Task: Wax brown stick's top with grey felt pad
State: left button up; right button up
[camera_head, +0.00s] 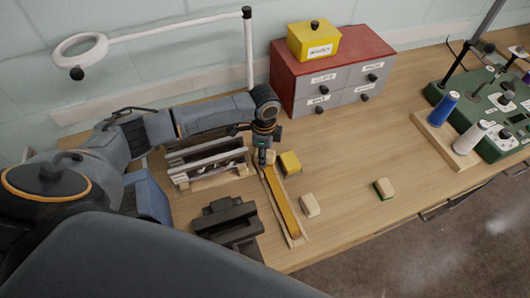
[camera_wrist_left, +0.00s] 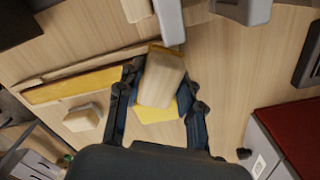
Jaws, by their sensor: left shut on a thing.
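The brown stick (camera_head: 281,200), a long yellow-brown bar, lies in a narrow pale wooden holder; it also shows in the left wrist view (camera_wrist_left: 75,85). My left gripper (camera_head: 265,154) is above the stick's far end. It is shut on a pale wooden block (camera_wrist_left: 161,78), with one finger on each side. The block's felt face is turned away, so I cannot tell its colour. Another pale block (camera_head: 310,205) lies right of the stick's near part; it shows a greyish edge in the left wrist view (camera_wrist_left: 82,118). My right gripper is not in view.
A yellow block (camera_head: 290,163) sits close right of the gripper. A green-edged block (camera_head: 384,189) lies farther right. A slotted rack (camera_head: 207,162) and black stand (camera_head: 228,222) are left. Drawers (camera_head: 330,85) stand behind. The table's right middle is clear.

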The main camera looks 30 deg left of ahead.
pick_arm(q)
jog(key=shift+d+r+p, duration=0.1)
jog(key=shift+r+p, duration=0.3)
jog(key=shift+r, duration=0.35)
jog(key=shift+s+d+r+p, duration=0.1)
jog(key=shift+s+r+p, duration=0.05)
jog(key=shift+r+p, duration=0.45)
jog(key=shift+s+d+r+p, duration=0.1)
jog(key=shift+r+p, duration=0.4)
jog(key=shift+r, duration=0.05)
jog(key=shift+a+r+p, duration=0.1)
jog(key=shift+r+p, duration=0.15)
jog(key=shift+p, duration=0.1)
jog(key=shift+w+a+r+p, duration=0.1)
jog(key=shift+w+r+p, duration=0.15)
jog(key=shift+r+p, duration=0.3)
jog(key=shift+r, duration=0.35)
jog(key=shift+s+r, duration=0.2)
jog(key=shift+r, duration=0.1)
jog(key=shift+w+f, duration=0.1)
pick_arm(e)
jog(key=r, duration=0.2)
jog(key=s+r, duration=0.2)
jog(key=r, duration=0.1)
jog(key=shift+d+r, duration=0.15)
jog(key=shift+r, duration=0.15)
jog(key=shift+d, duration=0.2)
